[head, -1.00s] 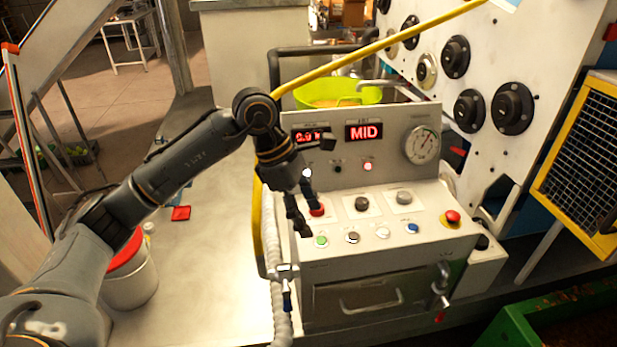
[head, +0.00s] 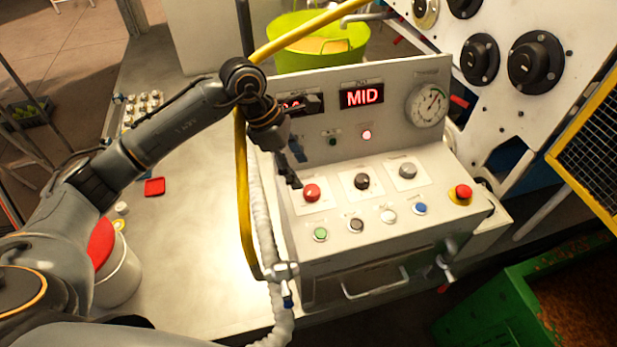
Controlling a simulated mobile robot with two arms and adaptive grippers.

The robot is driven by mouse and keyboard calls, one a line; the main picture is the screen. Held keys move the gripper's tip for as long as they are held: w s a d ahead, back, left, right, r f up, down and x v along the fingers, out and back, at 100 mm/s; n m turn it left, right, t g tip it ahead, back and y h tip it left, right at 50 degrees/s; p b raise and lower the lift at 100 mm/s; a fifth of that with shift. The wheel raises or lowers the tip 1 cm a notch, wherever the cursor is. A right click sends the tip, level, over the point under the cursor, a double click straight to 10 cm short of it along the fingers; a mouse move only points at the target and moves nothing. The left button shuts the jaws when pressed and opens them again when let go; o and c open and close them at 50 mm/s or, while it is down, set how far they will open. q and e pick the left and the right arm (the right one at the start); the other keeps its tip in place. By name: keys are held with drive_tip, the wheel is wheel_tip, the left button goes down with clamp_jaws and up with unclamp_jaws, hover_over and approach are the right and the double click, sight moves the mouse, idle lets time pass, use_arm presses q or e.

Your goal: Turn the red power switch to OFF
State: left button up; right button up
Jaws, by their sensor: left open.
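The red power switch (head: 312,193) is a red knob on a white plate at the left of the sloped control panel (head: 420,177). My left gripper (head: 296,171) is open, just up and left of the red knob in the picture. Its fingers point down toward the panel and look empty. A small gap shows between the fingers and the knob; I cannot tell the depth. The knob's pointer direction is too small to read. My right gripper is not in view.
Near the red knob are a black knob (head: 362,181), a grey knob (head: 407,170), a green button (head: 320,234) and a red emergency button (head: 462,193). The upright panel holds a MID display (head: 361,96) and a gauge (head: 427,106). A yellow pipe (head: 241,190) runs along the left.

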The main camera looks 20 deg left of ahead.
sight(311, 189)
use_arm(q)
drive_tip(key=p+x, duration=0.1)
drive_tip(key=x, duration=0.2)
drive_tip(key=p+x, duration=0.1)
drive_tip(key=x, duration=0.2)
drive_tip(key=shift+w, duration=0.2)
drive_tip(key=shift+d+f, duration=0.1)
drive_tip(key=shift+f, duration=0.45)
drive_tip(key=c, duration=1.1)
drive_tip(key=shift+c, duration=0.2)
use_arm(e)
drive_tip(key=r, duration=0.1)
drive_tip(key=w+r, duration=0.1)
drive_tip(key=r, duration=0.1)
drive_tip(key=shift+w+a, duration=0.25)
